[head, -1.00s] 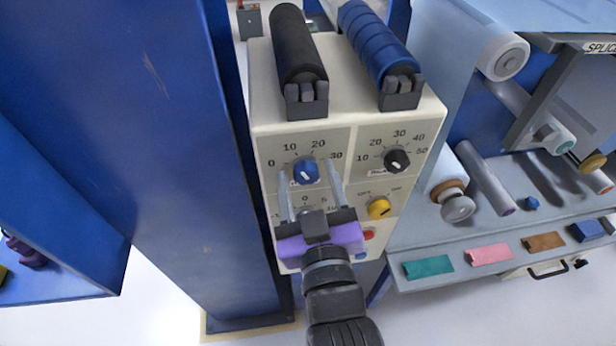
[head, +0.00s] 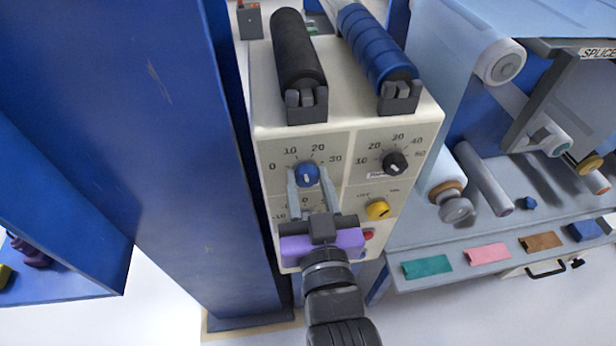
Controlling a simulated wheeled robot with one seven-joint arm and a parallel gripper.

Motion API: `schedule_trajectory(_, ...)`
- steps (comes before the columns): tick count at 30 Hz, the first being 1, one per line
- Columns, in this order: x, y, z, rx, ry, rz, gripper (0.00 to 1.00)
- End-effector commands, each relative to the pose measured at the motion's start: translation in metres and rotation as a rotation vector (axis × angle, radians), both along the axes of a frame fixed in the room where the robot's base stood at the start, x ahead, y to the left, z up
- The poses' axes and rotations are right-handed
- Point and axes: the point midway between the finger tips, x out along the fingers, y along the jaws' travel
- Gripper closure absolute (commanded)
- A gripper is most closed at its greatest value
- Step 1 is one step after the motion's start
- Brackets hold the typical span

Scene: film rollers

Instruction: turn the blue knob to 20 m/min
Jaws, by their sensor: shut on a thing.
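The blue knob (head: 306,174) is on the upper left panel of the cream control box (head: 262,148), under a dial marked 0, 10, 20 and 30. Its short white mark stands nearly upright; the exact reading is too small to tell. My gripper (head: 307,178), with a purple and black body and grey fingers, reaches up from below. Its fingers are shut on the blue knob, one on each side. The gripper hides part of the lower dial.
A black knob (head: 395,163) with a 10 to 50 scale sits to the right. A yellow knob (head: 377,210) and a red button (head: 367,235) are close to my gripper's right side. A blue column (head: 235,180) stands close on the left.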

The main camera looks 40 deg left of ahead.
Motion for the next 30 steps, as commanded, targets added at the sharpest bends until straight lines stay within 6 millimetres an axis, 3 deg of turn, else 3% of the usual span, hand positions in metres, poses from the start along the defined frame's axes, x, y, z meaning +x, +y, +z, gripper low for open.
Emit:
schedule_trajectory(15, 0.0012, -0.001, 0.0026, 0.282, 0.331, -0.001, 1.0)
schedule_trajectory(30, 0.0013, -0.001, 0.0004, 0.401, 0.469, 0.0, 1.0)
